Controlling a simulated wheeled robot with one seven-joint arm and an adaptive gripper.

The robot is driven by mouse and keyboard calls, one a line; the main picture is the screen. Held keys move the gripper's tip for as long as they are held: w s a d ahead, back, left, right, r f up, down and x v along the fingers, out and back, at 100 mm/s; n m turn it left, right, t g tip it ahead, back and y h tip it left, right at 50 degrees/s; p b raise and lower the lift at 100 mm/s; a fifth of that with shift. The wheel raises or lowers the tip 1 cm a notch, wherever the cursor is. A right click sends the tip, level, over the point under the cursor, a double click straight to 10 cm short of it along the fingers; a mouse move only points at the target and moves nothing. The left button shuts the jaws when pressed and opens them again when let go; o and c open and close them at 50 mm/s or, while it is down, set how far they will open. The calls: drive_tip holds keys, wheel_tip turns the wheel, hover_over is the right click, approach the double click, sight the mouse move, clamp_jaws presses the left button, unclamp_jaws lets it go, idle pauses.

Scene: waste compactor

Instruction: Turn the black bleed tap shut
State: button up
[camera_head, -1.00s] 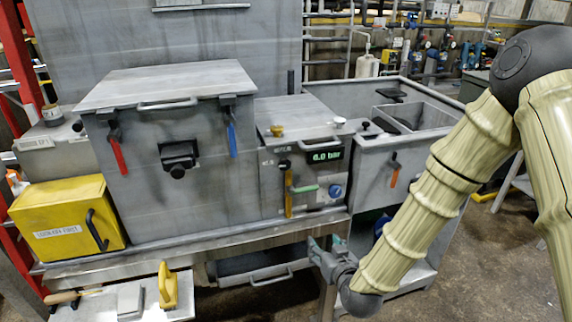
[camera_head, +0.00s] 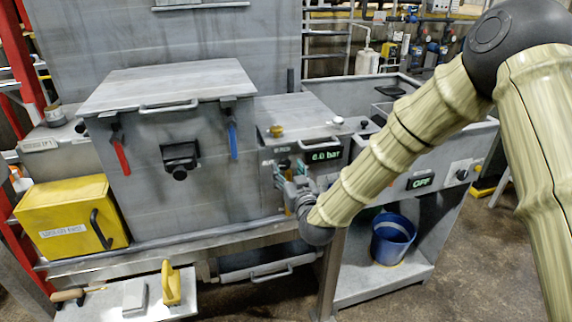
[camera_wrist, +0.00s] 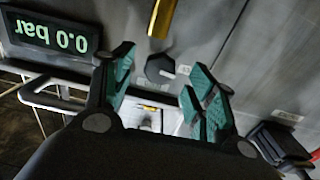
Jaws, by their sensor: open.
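The black bleed tap (camera_wrist: 158,68) is a small dark faceted knob on the grey panel in the wrist view, with a pale mark at its right side. My gripper (camera_wrist: 163,82) is open, with its teal-padded fingers to either side of the tap in that picture. I cannot tell whether they touch it. In the head view my gripper (camera_head: 294,186) is in front of the panel, covering much of its lower part. The tap is hard to make out there.
A yellow lever (camera_wrist: 162,17) is close to the tap. A lit display (camera_wrist: 45,32) reads 0.0 bar, upside down. The compactor box (camera_head: 150,140) stands left of the panel. A blue bucket (camera_head: 392,240) sits on the shelf at lower right.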

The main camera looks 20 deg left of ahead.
sight(284, 163)
drive_tip(key=shift+x, duration=1.45)
drive_tip(key=c, duration=1)
